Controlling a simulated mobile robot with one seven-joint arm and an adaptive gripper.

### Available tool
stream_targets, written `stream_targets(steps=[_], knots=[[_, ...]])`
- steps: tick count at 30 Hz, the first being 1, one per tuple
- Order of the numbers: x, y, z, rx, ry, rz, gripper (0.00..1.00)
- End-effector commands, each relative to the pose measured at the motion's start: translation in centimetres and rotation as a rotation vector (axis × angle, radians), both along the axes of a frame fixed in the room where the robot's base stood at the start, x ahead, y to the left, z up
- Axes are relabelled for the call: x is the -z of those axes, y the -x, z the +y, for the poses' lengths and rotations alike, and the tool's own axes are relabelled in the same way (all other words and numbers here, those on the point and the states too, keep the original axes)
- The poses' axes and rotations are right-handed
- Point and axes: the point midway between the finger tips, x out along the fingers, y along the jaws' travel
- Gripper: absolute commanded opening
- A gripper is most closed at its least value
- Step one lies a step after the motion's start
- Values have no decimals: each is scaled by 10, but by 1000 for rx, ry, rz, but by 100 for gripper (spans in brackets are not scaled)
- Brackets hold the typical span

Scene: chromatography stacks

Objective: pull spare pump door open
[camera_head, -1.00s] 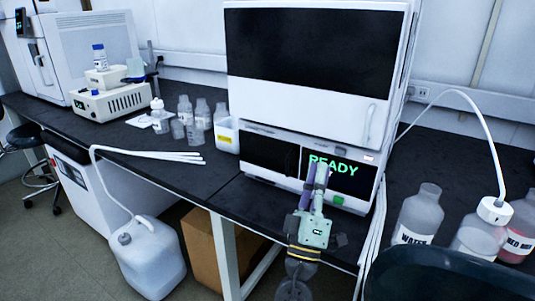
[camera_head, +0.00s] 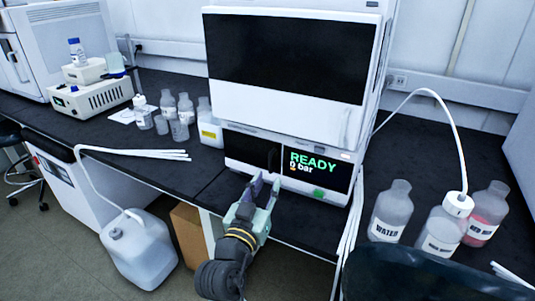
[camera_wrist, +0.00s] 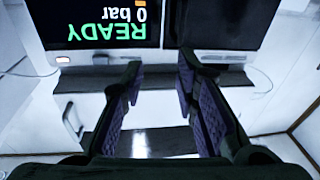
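The pump module is the lowest unit of the white instrument stack. Its dark door panel (camera_head: 246,150) is on the left in the head view and looks closed, with a slim vertical handle near its right edge. Beside it the display (camera_head: 317,172) reads READY, 0 bar. The wrist view is upside down and shows the display (camera_wrist: 100,22) and the dark panel (camera_wrist: 212,22). My gripper (camera_head: 265,184) is open and empty, in front of the module near the handle. Its purple-padded fingers (camera_wrist: 160,68) stand apart with nothing between them.
The upper white unit has a door with a handle (camera_head: 343,125). Labelled bottles, including WATER (camera_head: 391,212), stand to the right. A dark rounded object (camera_head: 430,275) fills the lower right.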

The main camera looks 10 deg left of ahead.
Motion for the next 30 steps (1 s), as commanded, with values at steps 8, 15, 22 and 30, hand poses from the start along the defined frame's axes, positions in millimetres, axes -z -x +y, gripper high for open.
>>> stream_targets(steps=[8, 15, 22, 30], knots=[[14, -11, 21, -65, -72, 99, 28], [12, -56, 15, -63, -71, 97, 28], [14, -91, 11, -63, -71, 96, 28], [16, -103, 10, -65, -72, 95, 28]])
